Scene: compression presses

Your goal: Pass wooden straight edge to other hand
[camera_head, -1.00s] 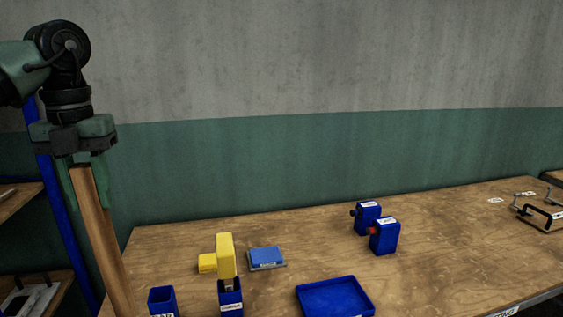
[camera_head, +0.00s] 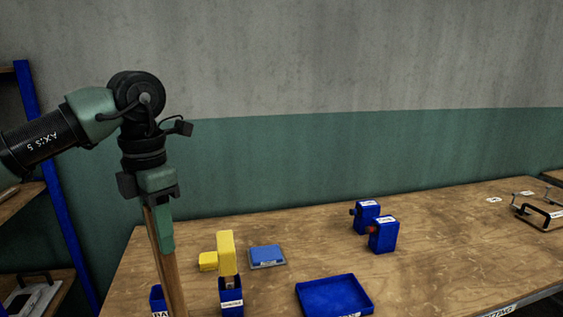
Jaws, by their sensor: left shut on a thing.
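My left gripper (camera_head: 159,228) is at the left of the head view, pointing down and shut on the wooden straight edge (camera_head: 170,275). The straight edge is a long brown strip that hangs nearly upright below the fingers. Its lower end runs out of the bottom of the picture. It passes in front of the workbench and partly covers a small blue bin. My right gripper is not in view.
The wooden workbench (camera_head: 440,262) bears blue bins (camera_head: 231,305), one with a yellow tool (camera_head: 226,250), a blue tray (camera_head: 334,294), a blue block (camera_head: 266,254), two blue boxes (camera_head: 383,236) and a black clamp (camera_head: 537,215). The bench's right middle is clear. A blue-posted shelf (camera_head: 55,180) stands left.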

